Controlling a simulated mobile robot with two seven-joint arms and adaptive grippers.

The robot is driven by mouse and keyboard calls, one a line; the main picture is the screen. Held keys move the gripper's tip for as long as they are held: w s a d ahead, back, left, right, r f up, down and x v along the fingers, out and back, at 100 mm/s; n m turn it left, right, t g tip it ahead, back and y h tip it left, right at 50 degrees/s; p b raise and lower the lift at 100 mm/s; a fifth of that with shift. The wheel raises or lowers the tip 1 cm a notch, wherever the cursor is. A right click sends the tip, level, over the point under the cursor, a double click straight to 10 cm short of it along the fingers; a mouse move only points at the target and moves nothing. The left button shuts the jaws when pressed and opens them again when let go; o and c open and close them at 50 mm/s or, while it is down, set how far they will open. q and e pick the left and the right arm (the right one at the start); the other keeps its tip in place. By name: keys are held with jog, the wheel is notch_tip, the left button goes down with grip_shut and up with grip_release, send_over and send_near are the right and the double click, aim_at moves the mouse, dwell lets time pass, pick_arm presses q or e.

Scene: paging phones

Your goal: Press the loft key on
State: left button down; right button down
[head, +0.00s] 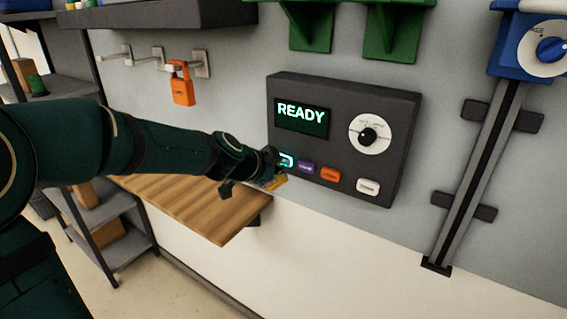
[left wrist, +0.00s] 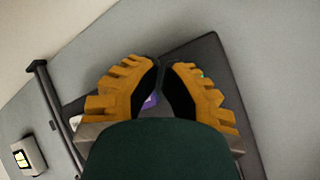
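A dark wall-mounted paging phone (head: 395,180) shows READY on its screen (head: 302,116). Its row of keys has a teal-lit key (head: 286,160), a purple key (head: 306,167), an orange key (head: 330,174) and a white key (head: 368,187). The key labels are too small to read surely. My left gripper (head: 276,165) is at the left end of the row and partly covers the teal key; contact cannot be told. In the left wrist view its yellow fingers (left wrist: 164,66) nearly meet at the tips and hold nothing, with the purple key (left wrist: 151,101) behind them. My right gripper is out of view.
A black dial (head: 368,136) sits on the phone's right side. A wooden shelf (head: 190,205) juts out below my left arm. An orange padlock (head: 182,88) hangs on a hook. A rail with a blue device (head: 515,45) is at the right.

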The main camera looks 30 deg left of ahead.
pick_arm(q)
jog(key=s+b, duration=0.2)
jog(key=s, duration=0.3)
jog(key=shift+s+a, duration=0.15)
jog(key=shift+a, duration=0.05)
dwell(0.4)
jog(key=d+f+n+g, duration=0.2)
jog(key=d+f, duration=0.2)
jog(key=f, duration=0.7)
jog(key=d+f+n+g, duration=0.25)
jog(key=d+f, duration=0.25)
jog(key=f, duration=0.6)
jog(key=s+d+f+n+g+h, duration=0.1)
jog(key=s+d+f+n+g, duration=0.1)
jog(key=s+d+f, duration=0.4)
jog(key=s+d+f+n+g+h, duration=0.1)
jog(key=s+d+f+n, duration=0.3)
jog(key=f, duration=0.9)
jog(key=s+d+g, duration=0.1)
jog(key=s+d, duration=0.1)
jog(key=s, duration=0.2)
jog(key=shift+s+d, duration=0.3)
jog(key=shift+s, duration=0.05)
